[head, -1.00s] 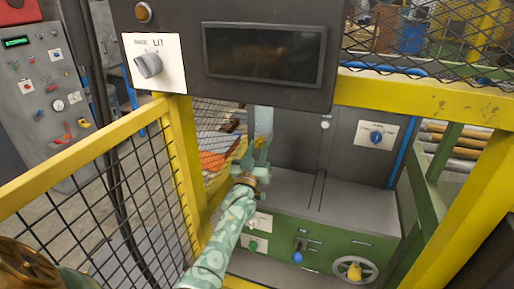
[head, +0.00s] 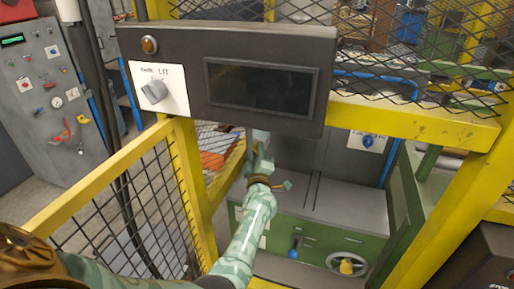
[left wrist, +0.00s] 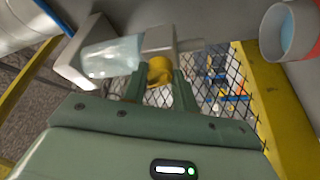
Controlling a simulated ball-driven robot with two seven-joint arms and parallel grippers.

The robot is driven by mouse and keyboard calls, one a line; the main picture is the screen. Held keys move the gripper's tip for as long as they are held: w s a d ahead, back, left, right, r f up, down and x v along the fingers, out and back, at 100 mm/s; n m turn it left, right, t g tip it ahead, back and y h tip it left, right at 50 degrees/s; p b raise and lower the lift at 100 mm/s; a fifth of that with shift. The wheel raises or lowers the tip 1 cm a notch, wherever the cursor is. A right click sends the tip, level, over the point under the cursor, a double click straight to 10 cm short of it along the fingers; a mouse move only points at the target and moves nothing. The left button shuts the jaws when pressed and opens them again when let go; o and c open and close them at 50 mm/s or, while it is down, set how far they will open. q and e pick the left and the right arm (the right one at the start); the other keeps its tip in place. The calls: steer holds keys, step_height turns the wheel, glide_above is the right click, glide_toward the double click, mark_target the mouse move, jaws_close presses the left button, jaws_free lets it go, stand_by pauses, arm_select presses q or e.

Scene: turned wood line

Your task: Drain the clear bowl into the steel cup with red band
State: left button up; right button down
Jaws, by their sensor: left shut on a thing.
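The clear bowl (left wrist: 112,57) is a see-through cylinder with pale bluish contents, held between two grey metal blocks in the left wrist view. In the head view only a pale strip of it (head: 261,134) shows below the dark panel. A yellow drain knob (left wrist: 159,70) sits at the block on its end. My left gripper (left wrist: 158,88) is shut on this knob, which lies between its fingers; it also shows in the head view (head: 261,166). A grey cup with a reddish band (left wrist: 290,30) is at the upper right, apart from the gripper, pale blue inside. My right gripper is out of view.
A dark panel (head: 180,50) with a screen hangs just above the left gripper. Yellow rails (head: 120,170) and mesh flank my arm on the left. A green cabinet (head: 320,238) with a grey top stands below, with a blue-handled lever (head: 293,250) on its front.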

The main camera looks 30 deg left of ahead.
arm_select(q)
steer(key=shift+r+n+g+p, duration=0.15)
steer(key=shift+n+g+p, duration=0.85)
steer(key=shift+n+p, duration=1.05)
steer(key=shift+n, duration=0.35)
steer(key=o, duration=1)
steer(key=shift+c, duration=0.2)
steer(key=shift+d, duration=0.1)
